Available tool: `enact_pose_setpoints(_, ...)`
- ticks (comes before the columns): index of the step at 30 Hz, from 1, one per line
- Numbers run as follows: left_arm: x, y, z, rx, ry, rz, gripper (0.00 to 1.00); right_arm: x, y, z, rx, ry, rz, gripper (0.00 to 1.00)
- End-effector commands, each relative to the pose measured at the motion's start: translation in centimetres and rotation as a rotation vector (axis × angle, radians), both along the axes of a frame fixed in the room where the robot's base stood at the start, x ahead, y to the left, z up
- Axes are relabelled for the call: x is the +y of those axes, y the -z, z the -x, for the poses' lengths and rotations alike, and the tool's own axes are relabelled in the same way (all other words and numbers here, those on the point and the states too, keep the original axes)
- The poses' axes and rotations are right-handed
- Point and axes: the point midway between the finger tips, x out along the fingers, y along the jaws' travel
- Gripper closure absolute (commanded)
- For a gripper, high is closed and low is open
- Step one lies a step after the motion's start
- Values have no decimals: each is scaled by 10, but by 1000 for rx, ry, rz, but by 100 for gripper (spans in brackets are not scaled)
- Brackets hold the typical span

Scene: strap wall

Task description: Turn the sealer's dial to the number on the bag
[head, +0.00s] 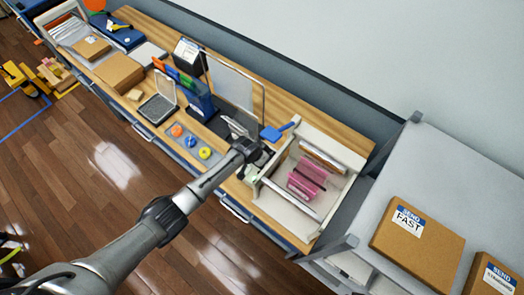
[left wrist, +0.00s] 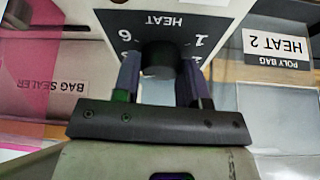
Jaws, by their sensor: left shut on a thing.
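My left gripper (head: 262,155) reaches over the bench at the sealer. In the left wrist view its fingers (left wrist: 160,76) are shut on a dark round dial (left wrist: 158,54), one finger on each side. The dial sits on a black plate (left wrist: 215,18) marked HEAT, with a 1 and a 6 in sight; the fingers hide other numbers. I cannot tell where the dial points. A label reading POLY BAG HEAT 2 (left wrist: 277,48) is on the bag at the right. The bag sealer (head: 285,205) is a pale frame; its BAG SEALER label (left wrist: 53,86) shows upside down. My right gripper is not in view.
Pink bags (head: 308,178) lie in the sealer's pale frame. A grey tray (head: 178,143) with orange, blue and yellow round pieces and an open dark box (head: 157,108) stand left of my gripper. Cardboard parcels (head: 418,240) lie on a grey surface at right.

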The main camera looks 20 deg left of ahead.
Motion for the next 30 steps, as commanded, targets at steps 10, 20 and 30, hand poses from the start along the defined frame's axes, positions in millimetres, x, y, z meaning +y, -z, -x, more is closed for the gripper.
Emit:
enact_pose_setpoints(10, -2, -2, 0, 8, -194, 30, 84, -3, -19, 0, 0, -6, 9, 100)
enact_pose_setpoints(20, -1, -1, 0, 10, -263, 38, 84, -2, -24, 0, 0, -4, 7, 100)
enact_pose_setpoints(30, -1, -1, 0, 11, -269, 39, 84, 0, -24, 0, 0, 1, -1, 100)
